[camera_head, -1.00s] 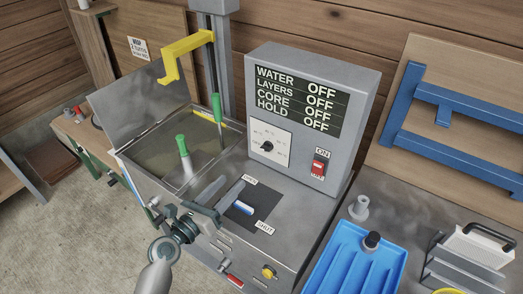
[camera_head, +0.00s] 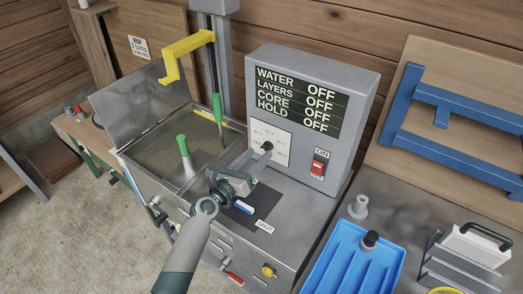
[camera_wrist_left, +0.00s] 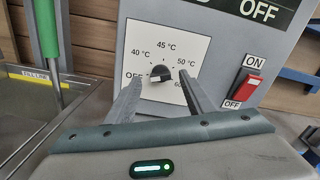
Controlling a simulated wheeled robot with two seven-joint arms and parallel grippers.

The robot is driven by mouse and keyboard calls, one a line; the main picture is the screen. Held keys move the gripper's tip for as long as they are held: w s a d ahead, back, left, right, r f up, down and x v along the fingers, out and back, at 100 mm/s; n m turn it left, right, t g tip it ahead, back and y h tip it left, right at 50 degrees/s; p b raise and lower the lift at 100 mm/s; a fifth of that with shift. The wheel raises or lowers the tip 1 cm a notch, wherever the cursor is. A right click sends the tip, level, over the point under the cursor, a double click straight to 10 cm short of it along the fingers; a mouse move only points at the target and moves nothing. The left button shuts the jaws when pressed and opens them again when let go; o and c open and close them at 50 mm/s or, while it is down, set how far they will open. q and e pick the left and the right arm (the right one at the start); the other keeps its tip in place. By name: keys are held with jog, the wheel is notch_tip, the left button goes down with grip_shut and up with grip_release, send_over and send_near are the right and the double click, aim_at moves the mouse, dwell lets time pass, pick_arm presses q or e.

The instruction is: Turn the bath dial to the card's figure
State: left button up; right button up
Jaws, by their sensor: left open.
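The bath dial (camera_head: 267,146) is a small black knob on a white plate on the grey control box. In the left wrist view the dial (camera_wrist_left: 160,73) has marks from OFF through 40, 45 and 50 °C to a partly hidden figure in the sixties. Its exact pointing is too small to tell. My left gripper (camera_head: 256,156) is open in front of the plate, its fingers on either side of the knob; I cannot tell whether they touch it. No card with a figure is readable. My right gripper is not in view.
The display (camera_head: 297,99) reads OFF for water, layers, core and hold. A red switch (camera_head: 318,169) sits right of the dial. Left is an open bath (camera_head: 150,165) with green-handled tools. A blue tray (camera_head: 345,268) stands at the right.

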aim_at(264, 148)
pick_arm(q)
jog(key=shift+x, duration=1.7)
jog(key=c, duration=1)
jog(key=shift+c, duration=0.2)
